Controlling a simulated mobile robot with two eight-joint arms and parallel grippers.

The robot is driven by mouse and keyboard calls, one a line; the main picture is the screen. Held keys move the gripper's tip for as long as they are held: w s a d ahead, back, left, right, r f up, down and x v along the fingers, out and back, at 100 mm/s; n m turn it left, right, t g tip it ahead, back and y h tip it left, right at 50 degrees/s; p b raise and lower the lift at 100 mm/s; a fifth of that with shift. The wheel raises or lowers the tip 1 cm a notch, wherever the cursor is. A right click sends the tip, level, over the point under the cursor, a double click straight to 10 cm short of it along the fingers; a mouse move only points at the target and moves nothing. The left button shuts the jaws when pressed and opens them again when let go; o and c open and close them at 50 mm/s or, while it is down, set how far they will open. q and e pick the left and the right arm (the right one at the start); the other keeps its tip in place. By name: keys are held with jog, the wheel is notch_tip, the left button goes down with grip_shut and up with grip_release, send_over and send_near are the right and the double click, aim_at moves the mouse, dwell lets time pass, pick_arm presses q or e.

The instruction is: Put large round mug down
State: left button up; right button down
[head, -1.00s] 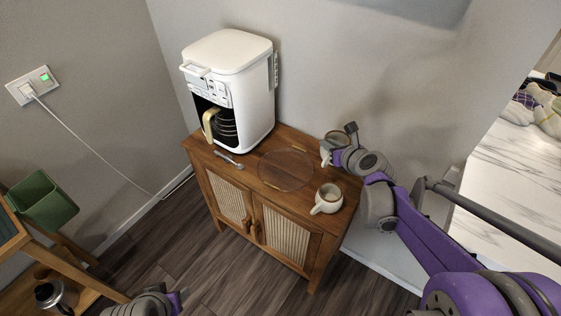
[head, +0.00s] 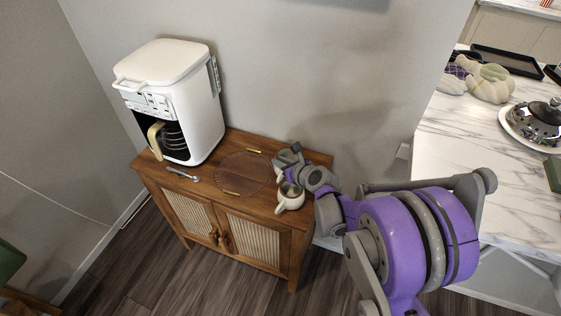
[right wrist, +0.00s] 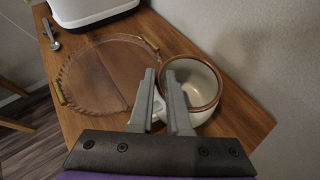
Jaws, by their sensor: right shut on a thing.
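The large round mug (right wrist: 207,112), cream with a brown rim, shows in the right wrist view beside the tray, near the wall. My right gripper (right wrist: 160,73) is shut at its near left side, where the handle is; the fingers cover part of the mug. My left gripper is out of view.
The wooden cabinet (head: 184,232) carries a round tray (head: 243,174) with brass handles, a spoon (head: 182,174) and a white coffee machine (head: 170,75). The wall is close behind. A marble counter (head: 450,150) stands at the right.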

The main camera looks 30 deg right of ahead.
jog(key=c, duration=1.3)
grip_release()
jog(key=shift+f, duration=0.15)
jog(key=o, duration=0.4)
jog(key=shift+o, duration=0.2)
